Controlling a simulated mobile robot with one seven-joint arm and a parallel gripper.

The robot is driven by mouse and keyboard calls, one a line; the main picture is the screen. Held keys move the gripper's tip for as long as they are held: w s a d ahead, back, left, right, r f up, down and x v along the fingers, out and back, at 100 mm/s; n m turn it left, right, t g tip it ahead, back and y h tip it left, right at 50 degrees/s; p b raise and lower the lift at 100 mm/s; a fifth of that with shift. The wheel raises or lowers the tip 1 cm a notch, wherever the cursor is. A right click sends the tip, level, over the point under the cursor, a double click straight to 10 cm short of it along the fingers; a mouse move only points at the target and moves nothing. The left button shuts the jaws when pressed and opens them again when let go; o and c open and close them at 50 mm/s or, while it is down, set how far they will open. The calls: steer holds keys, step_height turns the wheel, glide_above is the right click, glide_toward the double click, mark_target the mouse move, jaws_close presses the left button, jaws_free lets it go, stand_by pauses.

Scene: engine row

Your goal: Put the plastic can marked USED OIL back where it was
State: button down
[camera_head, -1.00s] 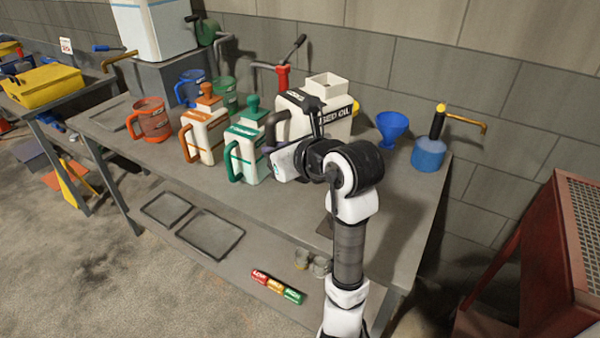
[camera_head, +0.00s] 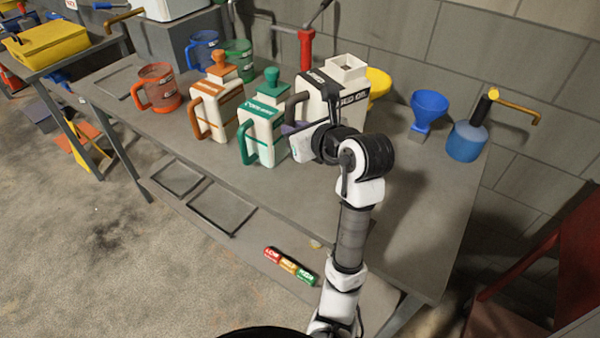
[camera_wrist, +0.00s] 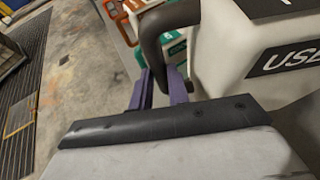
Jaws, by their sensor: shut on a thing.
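The USED OIL can (camera_head: 335,93) is a white plastic can with a dark label band, a grey handle and an open square neck. It is at the back middle of the workbench (camera_head: 420,200) in the head view. My gripper (camera_wrist: 165,85) is shut on its dark grey handle (camera_wrist: 152,40), with purple fingers at the handle's lower part in the wrist view. The can's white body and part of its label (camera_wrist: 290,58) show at the right there. My arm and the green-capped can hide its base, so I cannot tell whether it touches the bench.
Left of it stand a green-capped can (camera_head: 266,118) and an orange-capped can (camera_head: 215,100), close together. An orange jug (camera_head: 160,88) is farther left. A yellow funnel (camera_head: 378,82) is just behind; a blue funnel (camera_head: 428,112) and blue pump bottle (camera_head: 467,140) are right. The bench's right front is clear.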

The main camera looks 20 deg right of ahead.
step_height(320, 180, down, 14)
steer(key=b, duration=0.9)
steer(key=shift+w+r, duration=0.1)
steer(key=shift+r, duration=0.3)
steer(key=c, duration=1.8)
jaws_free()
steer(key=shift+f, duration=0.25)
steer(key=o, duration=0.5)
steer(key=shift+c, duration=0.2)
steer(key=shift+r, duration=0.1)
